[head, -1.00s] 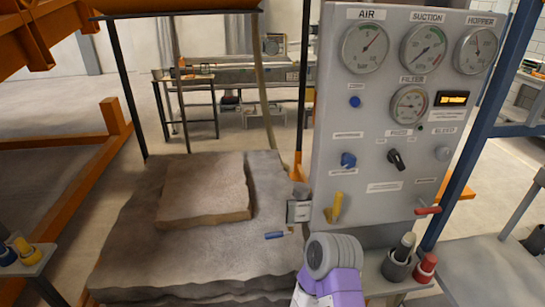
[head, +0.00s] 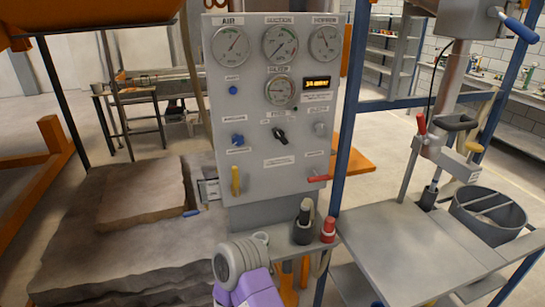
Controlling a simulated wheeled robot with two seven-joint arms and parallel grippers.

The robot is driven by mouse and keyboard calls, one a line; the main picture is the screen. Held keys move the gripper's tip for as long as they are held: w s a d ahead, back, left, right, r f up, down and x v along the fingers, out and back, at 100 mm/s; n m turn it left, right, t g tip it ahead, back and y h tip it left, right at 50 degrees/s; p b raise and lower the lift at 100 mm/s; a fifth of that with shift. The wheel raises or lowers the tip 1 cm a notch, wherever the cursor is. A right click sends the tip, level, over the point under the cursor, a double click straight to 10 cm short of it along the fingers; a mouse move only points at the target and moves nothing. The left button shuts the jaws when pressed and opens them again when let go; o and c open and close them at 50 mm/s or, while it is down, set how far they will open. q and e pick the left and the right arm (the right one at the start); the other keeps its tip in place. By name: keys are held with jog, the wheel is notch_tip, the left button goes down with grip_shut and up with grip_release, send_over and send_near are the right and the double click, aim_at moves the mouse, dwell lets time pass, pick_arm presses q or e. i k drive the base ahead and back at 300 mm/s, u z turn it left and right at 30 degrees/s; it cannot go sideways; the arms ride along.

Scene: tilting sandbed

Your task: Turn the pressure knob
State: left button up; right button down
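The grey control panel (head: 262,177) stands upright in the middle of the head view. On it, a blue knob (head: 238,140) sits at the left and a black pointer knob (head: 280,135) sits in the middle. A pale knob (head: 320,129) is at the right. The labels are too small to read surely, so I cannot tell which is the pressure knob. One of my arms, purple and grey, rises at the bottom below the panel, apart from the knobs. Neither gripper can be seen.
Gauges (head: 281,91) and a lit display (head: 317,84) are on the panel. A yellow lever (head: 235,181) and a red handle (head: 320,179) stick out low. Black and red bottles stand below. Stone slabs (head: 140,196) lie left; a grey table (head: 415,250) and bucket (head: 488,214) are right.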

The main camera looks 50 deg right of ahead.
aim_at(237, 139)
jog(key=k, duration=0.35)
jog(key=z, duration=0.95)
